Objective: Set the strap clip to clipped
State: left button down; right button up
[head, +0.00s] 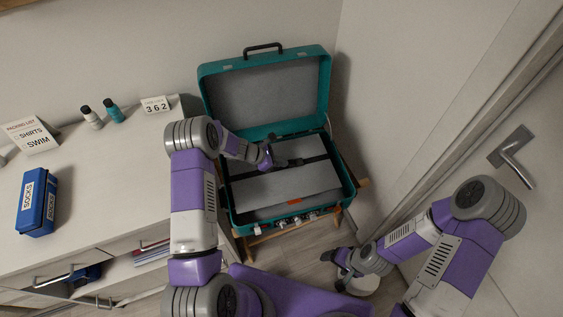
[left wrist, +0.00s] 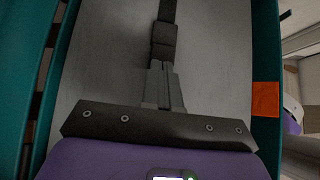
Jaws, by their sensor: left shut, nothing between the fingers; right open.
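An open teal suitcase (head: 351,192) holds grey contents crossed by a black strap (head: 310,159). My left gripper (head: 271,163) is over the middle of the strap and hides part of it in the head view. In the left wrist view the strap (left wrist: 167,10) runs down to a dark clip piece (left wrist: 163,42). The shut, empty fingers of my left gripper (left wrist: 160,66) point at this piece from just below it. I cannot tell whether they touch it, or whether the clip is fastened. My right gripper (head: 337,268) is open and empty, low in front of the suitcase.
The raised lid (head: 265,90) stands behind the case. An orange tag (head: 295,200) lies near its front edge. A white dresser (head: 110,190) with a blue socks box (head: 37,203) is at left. A door handle (head: 510,155) is at right.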

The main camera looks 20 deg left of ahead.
pick_arm(q)
jog(key=p+v, duration=0.4)
jog(key=v, duration=0.5)
jog(key=shift+w+d, duration=0.1)
jog(key=shift+s+a+r+p, duration=0.3)
jog(key=shift+a+r+p, duration=0.05)
jog(key=shift+a+p, duration=0.1)
